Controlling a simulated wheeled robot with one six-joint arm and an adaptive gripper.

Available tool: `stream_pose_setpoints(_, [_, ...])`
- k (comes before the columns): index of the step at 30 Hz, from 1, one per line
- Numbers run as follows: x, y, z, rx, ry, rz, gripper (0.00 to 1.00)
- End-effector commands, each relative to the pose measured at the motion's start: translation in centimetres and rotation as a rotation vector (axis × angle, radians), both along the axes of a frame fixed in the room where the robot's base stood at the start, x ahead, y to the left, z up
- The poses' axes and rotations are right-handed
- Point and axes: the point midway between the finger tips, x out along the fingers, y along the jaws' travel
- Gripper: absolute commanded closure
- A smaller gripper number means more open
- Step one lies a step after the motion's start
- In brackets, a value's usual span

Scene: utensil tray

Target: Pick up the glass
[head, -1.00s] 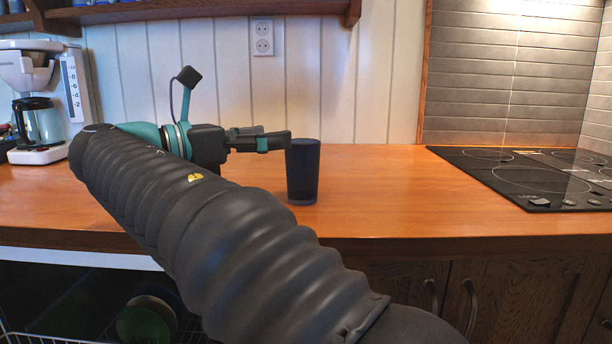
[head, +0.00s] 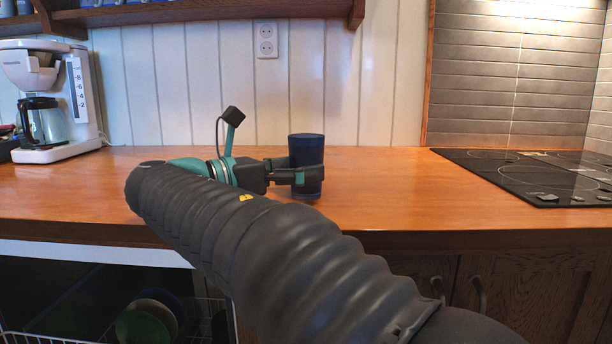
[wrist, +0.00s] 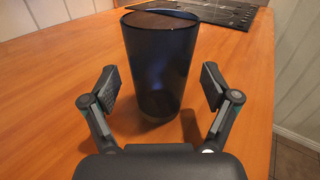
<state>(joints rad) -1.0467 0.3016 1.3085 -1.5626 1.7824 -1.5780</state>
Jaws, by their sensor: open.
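The dark blue glass (head: 306,152) stands upright on the wooden counter (head: 390,200). My gripper (head: 310,172) is level with the glass, with a finger crossing in front of it in the head view. In the wrist view the glass (wrist: 160,65) stands between the two open fingers of my gripper (wrist: 160,88). A gap shows on each side between finger pad and glass, so they look apart. The far finger is mostly hidden in the head view.
A coffee maker (head: 50,95) stands at the left end of the counter. A black cooktop (head: 530,175) lies to the right. The panelled wall (head: 200,90) is behind. Below the counter is an open rack (head: 190,320) with dishes.

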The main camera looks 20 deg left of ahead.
Motion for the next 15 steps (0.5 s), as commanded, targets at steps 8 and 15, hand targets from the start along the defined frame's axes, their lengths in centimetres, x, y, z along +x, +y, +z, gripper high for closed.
stream_pose_setpoints(8, [1.24,-1.12,0.01,0.000,0.000,0.001,0.14])
stream_pose_setpoints(15, [1.22,-1.11,0.00,0.000,0.000,0.000,0.51])
